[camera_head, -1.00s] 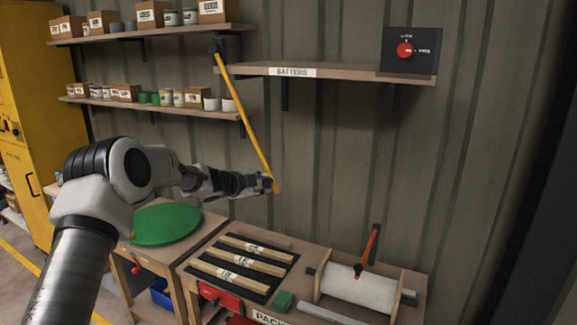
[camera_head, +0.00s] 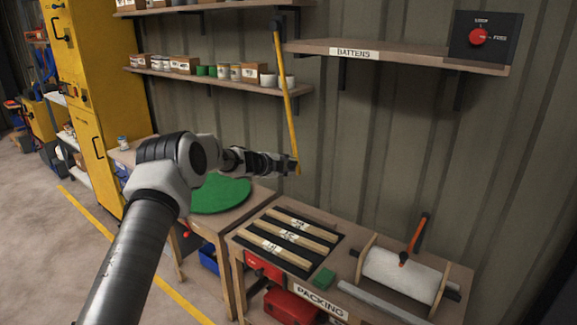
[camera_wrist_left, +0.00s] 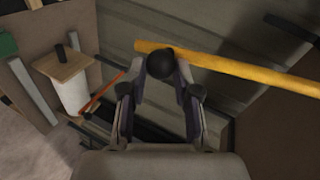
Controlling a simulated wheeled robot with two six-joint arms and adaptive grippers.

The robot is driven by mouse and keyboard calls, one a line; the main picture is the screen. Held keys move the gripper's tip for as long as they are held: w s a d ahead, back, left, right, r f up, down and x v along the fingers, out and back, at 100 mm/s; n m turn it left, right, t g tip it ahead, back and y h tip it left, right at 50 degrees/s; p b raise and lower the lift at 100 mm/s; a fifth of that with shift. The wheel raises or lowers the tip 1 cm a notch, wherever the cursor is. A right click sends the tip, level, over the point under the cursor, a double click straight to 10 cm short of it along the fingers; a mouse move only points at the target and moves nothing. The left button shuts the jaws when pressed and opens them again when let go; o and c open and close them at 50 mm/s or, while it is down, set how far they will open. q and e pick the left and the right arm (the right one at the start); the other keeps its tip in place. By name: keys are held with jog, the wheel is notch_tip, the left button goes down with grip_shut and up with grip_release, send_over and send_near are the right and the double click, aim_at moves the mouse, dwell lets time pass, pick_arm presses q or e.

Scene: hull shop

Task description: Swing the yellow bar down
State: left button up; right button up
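The yellow bar (camera_head: 287,95) hangs nearly upright in the head view, leaning slightly right toward its lower end. Its top meets a dark mount (camera_head: 278,20) at the left end of the battens shelf. My left gripper (camera_head: 292,166) is at the bar's lower end. In the wrist view the bar (camera_wrist_left: 250,72) crosses the top right, and a dark round knob (camera_wrist_left: 160,63) at its end sits between the fingertips of my left gripper (camera_wrist_left: 162,70). The fingers look closed against the knob's sides. My right gripper is not in view.
Below stands a packing bench (camera_head: 350,268) with several wooden battens (camera_head: 290,235), a white roll (camera_head: 402,275) and an orange-handled lever (camera_head: 417,232). A bench with a green disc (camera_head: 220,194) stands left of it. The battens shelf (camera_head: 420,57) juts from the wall.

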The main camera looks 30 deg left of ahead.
pick_arm(q)
jog(key=shift+o, duration=1.3)
jog(key=shift+w+f, duration=0.2)
jog(key=shift+w, duration=0.1)
jog(key=shift+s+r, duration=0.2)
jog(key=shift+s, duration=0.05)
jog(key=v, duration=1.1)
jog(key=shift+s, duration=0.25)
jog(key=shift+w+f, duration=0.1)
